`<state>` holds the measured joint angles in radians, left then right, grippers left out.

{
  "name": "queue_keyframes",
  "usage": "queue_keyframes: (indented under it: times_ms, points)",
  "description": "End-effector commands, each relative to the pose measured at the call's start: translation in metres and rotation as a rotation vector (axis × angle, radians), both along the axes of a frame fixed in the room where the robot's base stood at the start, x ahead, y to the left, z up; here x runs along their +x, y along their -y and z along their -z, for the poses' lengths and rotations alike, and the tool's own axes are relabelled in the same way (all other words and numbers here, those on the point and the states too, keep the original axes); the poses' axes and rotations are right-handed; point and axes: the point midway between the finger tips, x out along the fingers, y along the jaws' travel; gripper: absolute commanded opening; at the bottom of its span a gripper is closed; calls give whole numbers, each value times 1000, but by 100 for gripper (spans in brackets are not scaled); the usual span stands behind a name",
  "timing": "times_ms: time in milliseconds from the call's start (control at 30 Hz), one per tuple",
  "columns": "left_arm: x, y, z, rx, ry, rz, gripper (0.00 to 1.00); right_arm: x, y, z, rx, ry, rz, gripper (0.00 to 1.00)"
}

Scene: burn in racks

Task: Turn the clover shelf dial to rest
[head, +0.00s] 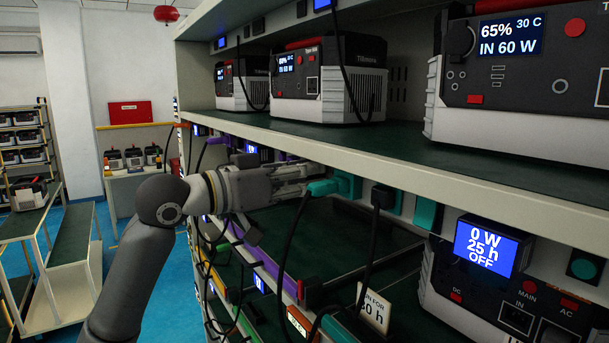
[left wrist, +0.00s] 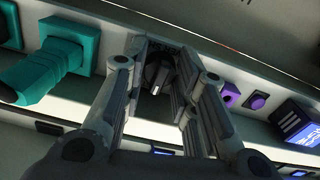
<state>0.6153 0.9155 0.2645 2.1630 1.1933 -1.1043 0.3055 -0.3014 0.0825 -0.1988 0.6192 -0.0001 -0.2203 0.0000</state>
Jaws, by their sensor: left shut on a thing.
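A dark round dial (left wrist: 158,72) with a small pale mark sits on the shelf's front rail, between the two fingers of my left gripper (left wrist: 160,88) in the left wrist view. My left gripper (head: 303,174) also shows in the head view, reaching right to the rail under the upper shelf. Its fingers are shut on the dial, which they hide in the head view. No clover mark can be made out. My right gripper is not in view.
A teal plug (head: 322,188) with a cable sits close beside my left fingertips. Black cables hang in front of the lower shelf. Purple parts (left wrist: 230,95) lie right of my fingers.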

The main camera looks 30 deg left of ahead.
Motion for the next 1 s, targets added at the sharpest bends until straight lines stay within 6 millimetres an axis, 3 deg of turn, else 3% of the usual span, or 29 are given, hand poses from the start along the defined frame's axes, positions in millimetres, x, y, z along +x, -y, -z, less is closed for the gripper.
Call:
queue_keyframes:
  times_ms: [333,367,533,1000]
  points:
    - [0,0,0,-25,-11,0,3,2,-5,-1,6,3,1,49]
    - [0,0,0,-24,-11,0,28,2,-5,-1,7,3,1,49]
    - [0,0,0,-24,-10,0,49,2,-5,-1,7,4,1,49]
    - [-7,-3,1,-25,-12,0,49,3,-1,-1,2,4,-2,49]
